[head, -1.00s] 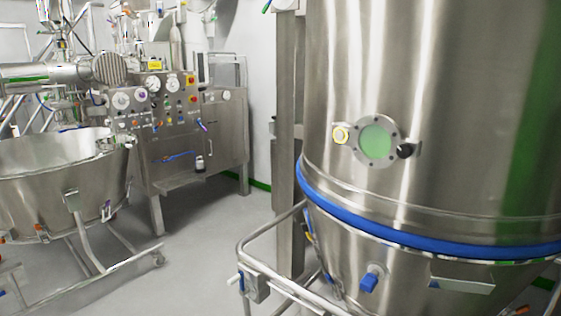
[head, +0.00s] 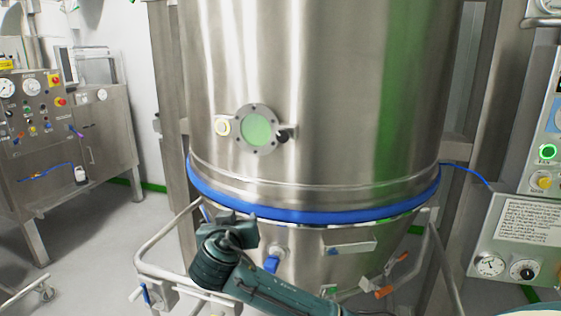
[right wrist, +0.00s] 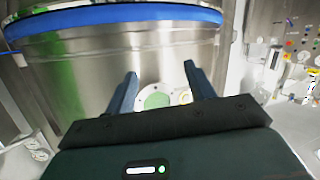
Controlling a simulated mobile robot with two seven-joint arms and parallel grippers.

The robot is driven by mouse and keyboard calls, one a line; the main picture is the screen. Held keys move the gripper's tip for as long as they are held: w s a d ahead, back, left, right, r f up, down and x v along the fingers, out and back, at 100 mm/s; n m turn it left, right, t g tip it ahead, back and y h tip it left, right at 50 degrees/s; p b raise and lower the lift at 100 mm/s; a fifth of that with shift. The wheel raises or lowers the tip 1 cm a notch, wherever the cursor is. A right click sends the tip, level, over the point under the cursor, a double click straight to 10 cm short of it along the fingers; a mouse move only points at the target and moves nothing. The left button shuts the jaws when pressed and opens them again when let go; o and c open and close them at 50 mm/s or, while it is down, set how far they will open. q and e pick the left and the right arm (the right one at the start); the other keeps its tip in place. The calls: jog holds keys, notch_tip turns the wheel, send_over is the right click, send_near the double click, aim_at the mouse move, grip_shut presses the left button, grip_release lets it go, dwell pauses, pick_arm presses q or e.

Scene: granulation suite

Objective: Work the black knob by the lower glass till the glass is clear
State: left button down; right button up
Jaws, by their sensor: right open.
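The black knob (head: 283,135) sits on the right rim of the round sight glass (head: 256,131), low on the steel vessel wall. The glass looks pale green and evenly hazy. My right gripper (head: 236,226) is below the glass and apart from it, in front of the vessel's blue band. In the right wrist view its two fingers (right wrist: 162,84) are spread wide with nothing between them touching. The glass (right wrist: 156,98) shows between the fingers, partly cut off by the gripper body; the knob cannot be made out there. My left gripper is not in view.
The blue band (head: 315,215) rings the vessel (head: 340,90) below. A tubular frame rail (head: 165,228) stands lower left. A control panel (head: 525,230) is at right.

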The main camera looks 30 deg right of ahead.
aim_at(282, 136)
jog(key=s+d+r+m+g+h, duration=0.1)
jog(key=d+r+m+h, duration=0.25)
jog(key=r, duration=0.45)
jog(key=d+r+m+g+h, duration=0.1)
jog(key=d+r+m+h, duration=0.2)
jog(key=r, duration=0.4)
jog(key=shift+m, duration=0.55)
jog(key=p+x, duration=0.2)
jog(key=x, duration=0.3)
jog(key=p+x, duration=0.2)
jog(key=x, duration=0.3)
jog(key=shift+w+a+r, duration=0.1)
jog(key=shift+w, duration=0.3)
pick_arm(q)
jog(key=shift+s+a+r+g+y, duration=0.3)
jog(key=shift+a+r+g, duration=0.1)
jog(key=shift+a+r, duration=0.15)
pick_arm(e)
jog(key=shift+w+d, duration=0.45)
jog(key=shift+d, duration=0.1)
